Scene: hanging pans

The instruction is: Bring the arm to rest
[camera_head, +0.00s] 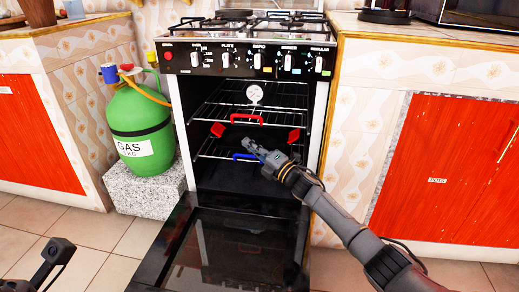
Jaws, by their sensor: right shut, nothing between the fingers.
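My right arm reaches in from the lower right. Its gripper (255,148) is shut and empty, in front of the open oven (325,110). A blue handle (246,157) shows close by the fingertips; I cannot tell whether they touch. My left gripper (62,250) shows only in part at the lower left corner, and its fingers cannot be made out well. No pan shows clearly as a whole.
The oven door (215,250) hangs open low in front. Red handles (246,118) and a round white dial (254,93) show at the oven racks. A green gas bottle (140,120) stands on a stone block (148,190) at left. A red cupboard door (440,180) is at right.

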